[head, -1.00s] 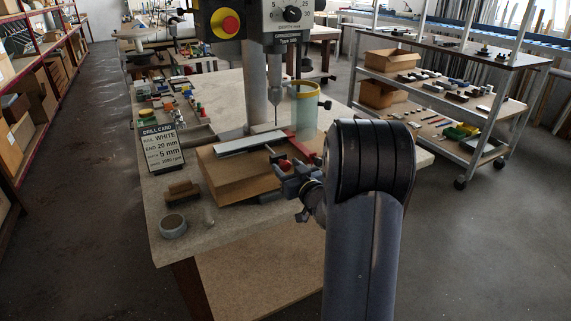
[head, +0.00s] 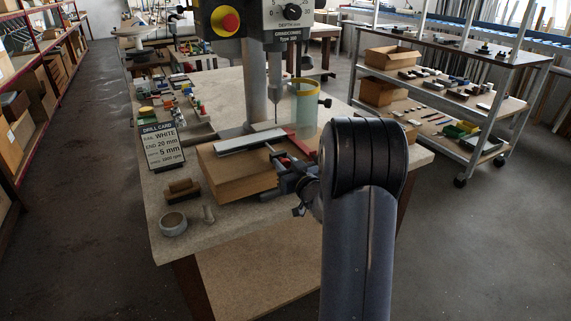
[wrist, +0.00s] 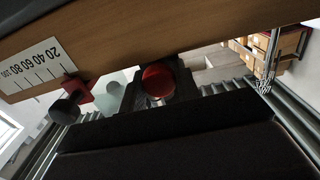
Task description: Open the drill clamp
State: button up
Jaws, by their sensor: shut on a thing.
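The drill clamp shows as a red bar (head: 299,143) at the right end of the white rail (head: 250,141), on the wooden block under the drill. My gripper (head: 279,163) is at the block's right front edge, beside the clamp. In the wrist view a round red knob (wrist: 158,80) sits between the dark jaws of my gripper (wrist: 157,92), which is shut on it. A dark knob with a red bracket (wrist: 70,100) is left of it, near the printed scale (wrist: 35,68). My arm hides part of the clamp's right side in the head view.
The drill bit (head: 276,110) hangs above the rail, with a clear yellow-rimmed cylinder (head: 306,105) beside it. A drill card (head: 160,147), a brush (head: 181,190) and a tape roll (head: 173,224) stand on the bench at left. The front bench corner is mostly clear.

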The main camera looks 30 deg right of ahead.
grip_shut()
jog(key=shift+s, duration=0.25)
jog(key=s+b, duration=0.2)
jog(key=s, duration=0.5)
jog(key=shift+s, duration=0.15)
jog(key=shift+d+f, duration=0.1)
jog(key=shift+d, duration=0.05)
jog(key=o, duration=1)
grip_release()
jog(key=shift+s, duration=0.15)
